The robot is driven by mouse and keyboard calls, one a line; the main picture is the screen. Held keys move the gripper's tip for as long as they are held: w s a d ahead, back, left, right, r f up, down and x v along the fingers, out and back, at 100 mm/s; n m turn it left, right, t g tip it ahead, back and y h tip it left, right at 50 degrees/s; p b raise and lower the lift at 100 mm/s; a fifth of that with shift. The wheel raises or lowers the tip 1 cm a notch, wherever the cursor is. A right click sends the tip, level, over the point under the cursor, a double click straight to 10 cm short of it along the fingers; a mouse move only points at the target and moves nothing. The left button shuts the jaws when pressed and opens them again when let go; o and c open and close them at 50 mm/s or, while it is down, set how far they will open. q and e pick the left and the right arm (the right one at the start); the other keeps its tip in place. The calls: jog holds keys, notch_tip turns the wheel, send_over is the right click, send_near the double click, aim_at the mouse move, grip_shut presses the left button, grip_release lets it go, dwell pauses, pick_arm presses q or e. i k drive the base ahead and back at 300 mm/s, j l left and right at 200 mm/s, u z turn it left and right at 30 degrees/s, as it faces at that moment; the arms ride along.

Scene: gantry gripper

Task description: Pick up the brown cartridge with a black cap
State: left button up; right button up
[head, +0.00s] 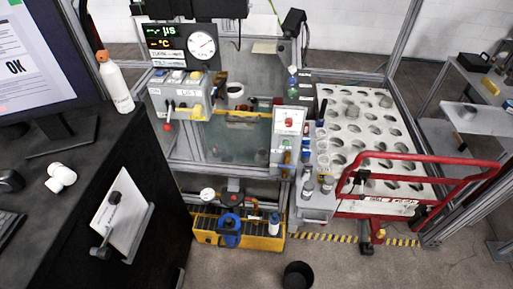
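I cannot make out for certain a brown cartridge with a black cap. Another brown piece (221,84) shows behind the control box at the upper middle, partly hidden. Neither of my grippers is in view.
A white rack with round holes (358,128) lies at the right behind a red tubular rail (440,172). A yellow crate (262,241) and a black bin (298,275) stand low in front. A dark desk (85,165) with a monitor (40,62) fills the left.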

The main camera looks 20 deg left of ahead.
aim_at(229, 223)
jog(key=u, duration=1.1)
